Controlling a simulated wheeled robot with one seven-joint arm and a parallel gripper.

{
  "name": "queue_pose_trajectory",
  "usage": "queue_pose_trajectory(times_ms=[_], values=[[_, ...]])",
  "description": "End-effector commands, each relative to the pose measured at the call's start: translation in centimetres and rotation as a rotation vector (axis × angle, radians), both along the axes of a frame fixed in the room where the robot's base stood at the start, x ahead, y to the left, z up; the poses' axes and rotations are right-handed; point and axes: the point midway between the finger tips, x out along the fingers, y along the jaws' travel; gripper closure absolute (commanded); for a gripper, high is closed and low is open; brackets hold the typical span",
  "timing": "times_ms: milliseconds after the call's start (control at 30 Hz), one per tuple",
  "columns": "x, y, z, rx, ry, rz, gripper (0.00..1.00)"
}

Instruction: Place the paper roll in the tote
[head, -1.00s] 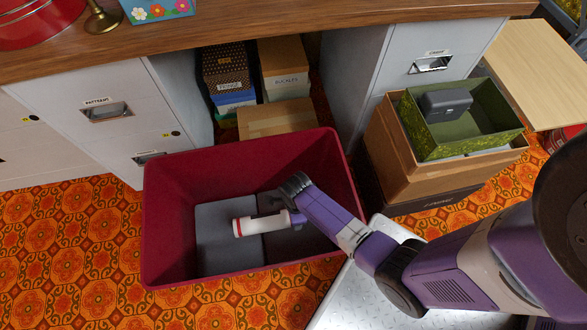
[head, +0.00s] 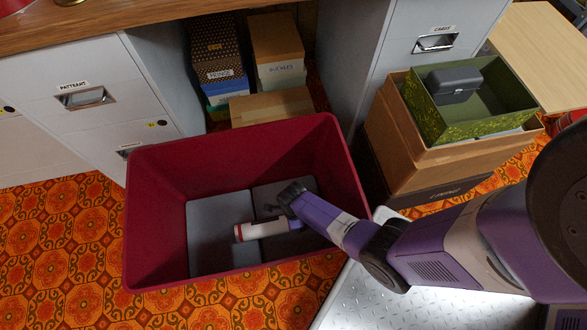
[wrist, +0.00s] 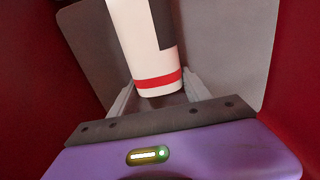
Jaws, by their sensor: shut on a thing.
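The paper roll (head: 262,230) is white with red bands near its ends. In the head view it lies roughly level inside the dark red tote (head: 157,235), low over the grey panels on its floor. My gripper (head: 294,226) reaches down into the tote from the right and is shut on the roll's right part. In the wrist view the roll (wrist: 145,45) stands out between the two pale fingers (wrist: 158,95), its red-banded end nearest the palm. I cannot tell whether the roll touches the tote floor.
Stacked boxes (head: 275,50) stand under the desk behind the tote. To the right, a green box (head: 465,122) with a dark case sits on brown cartons (head: 400,150). Grey drawer cabinets (head: 90,120) flank the gap. Patterned floor (head: 60,235) is clear at left.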

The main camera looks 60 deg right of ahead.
Motion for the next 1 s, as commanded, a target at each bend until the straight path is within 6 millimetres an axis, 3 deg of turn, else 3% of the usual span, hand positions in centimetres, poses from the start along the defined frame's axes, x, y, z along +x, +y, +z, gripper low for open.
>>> queue_pose_trajectory(times_ms=[267,300,400,767,1000], values=[[0.0,0.0,-0.3,0.0,-0.001,0.0,0.94],[0.0,0.0,-0.2,0.0,0.0,0.0,0.4],[0.0,0.0,-0.1,0.0,0.0,0.0,0.22],[0.0,0.0,0.1,0.001,-0.001,0.0,0.22],[0.0,0.1,3.6,0.001,-0.002,-0.001,0.22]])
